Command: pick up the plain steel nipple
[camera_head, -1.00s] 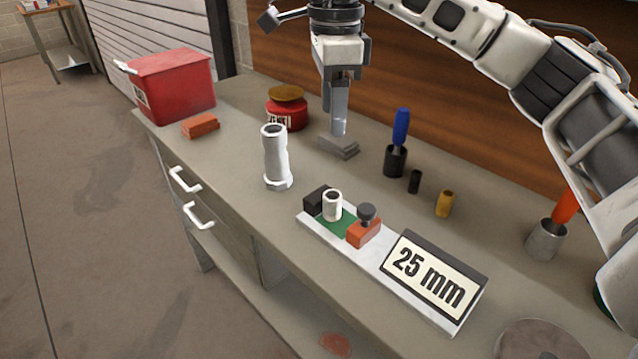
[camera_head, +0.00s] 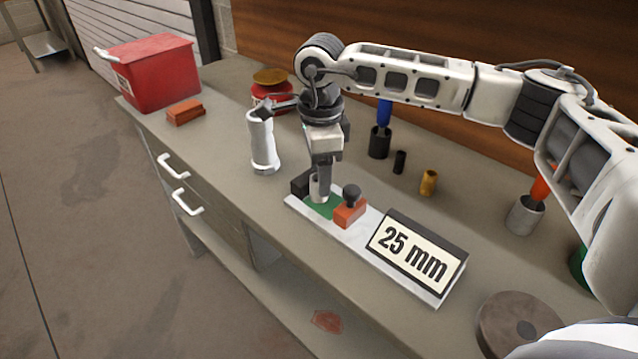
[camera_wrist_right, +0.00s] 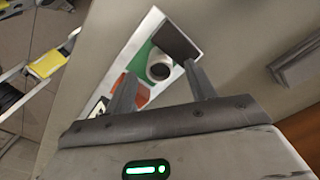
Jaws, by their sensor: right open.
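The plain steel nipple (camera_head: 316,188) is a short, light grey tube. It stands upright on the green pad of the white gauge base, between a black block and an orange block. My right gripper (camera_head: 325,189) points down at it and partly covers it in the head view. In the right wrist view the nipple's open top (camera_wrist_right: 160,68) shows between and beyond the two spread fingers (camera_wrist_right: 162,88). The right gripper is open and holds nothing. I cannot tell whether a finger touches the nipple. My left gripper is not in view.
The orange block with a dark knob (camera_head: 350,208) and the "25 mm" sign (camera_head: 415,252) are close by. A tall white pipe fitting (camera_head: 263,145) stands left of the gauge. A black sleeve (camera_head: 399,161) and a brass one (camera_head: 428,182) stand to the right.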

